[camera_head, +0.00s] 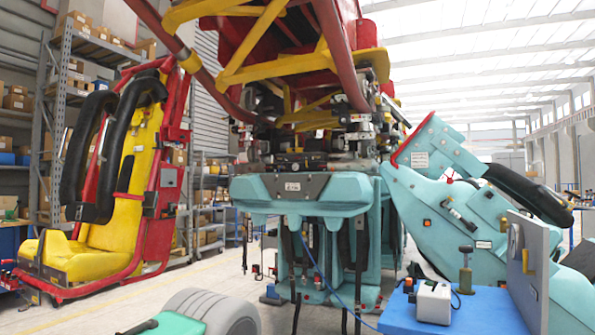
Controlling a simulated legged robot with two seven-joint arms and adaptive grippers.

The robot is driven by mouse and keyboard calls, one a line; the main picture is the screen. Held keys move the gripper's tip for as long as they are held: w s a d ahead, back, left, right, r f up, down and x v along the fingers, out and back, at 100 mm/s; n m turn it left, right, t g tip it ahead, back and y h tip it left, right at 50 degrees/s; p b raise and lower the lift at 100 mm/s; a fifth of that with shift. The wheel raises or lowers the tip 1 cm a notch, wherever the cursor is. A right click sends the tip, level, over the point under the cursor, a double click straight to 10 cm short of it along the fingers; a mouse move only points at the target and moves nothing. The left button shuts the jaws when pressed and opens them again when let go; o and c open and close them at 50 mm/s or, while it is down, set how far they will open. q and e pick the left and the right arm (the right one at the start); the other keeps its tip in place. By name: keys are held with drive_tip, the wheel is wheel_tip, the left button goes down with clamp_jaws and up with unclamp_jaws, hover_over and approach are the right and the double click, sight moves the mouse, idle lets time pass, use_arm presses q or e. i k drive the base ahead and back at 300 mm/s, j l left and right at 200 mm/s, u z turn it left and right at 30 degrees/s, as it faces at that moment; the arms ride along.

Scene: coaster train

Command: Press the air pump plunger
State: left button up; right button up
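A blue hose or cable (326,272) runs down from the teal coaster train (300,207) towards this surface. Neither of my grippers can be made out in the view.
A grey upright panel (528,270) stands close to the pump's right. A large teal housing (445,205) rises behind it. A yellow and red seat (110,210) stands at left before shelving. A grey rounded part and teal block (180,326) fill the lower left foreground.

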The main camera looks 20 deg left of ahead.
sight(466, 249)
drive_tip(key=i+j+u, duration=1.1)
drive_tip(key=i, duration=0.35)
drive_tip(key=i+u, duration=0.1)
drive_tip(key=i, duration=0.4)
drive_tip(key=i+z, duration=0.45)
drive_tip(key=i, duration=0.2)
drive_tip(key=i+j+z, duration=0.1)
drive_tip(key=i+z, duration=0.4)
drive_tip(key=i, duration=0.15)
drive_tip(key=i+l+u, duration=0.25)
drive_tip(key=i, duration=1.2)
drive_tip(key=k+j, duration=0.5)
drive_tip(key=k+z, duration=0.1)
drive_tip(key=z, duration=0.8)
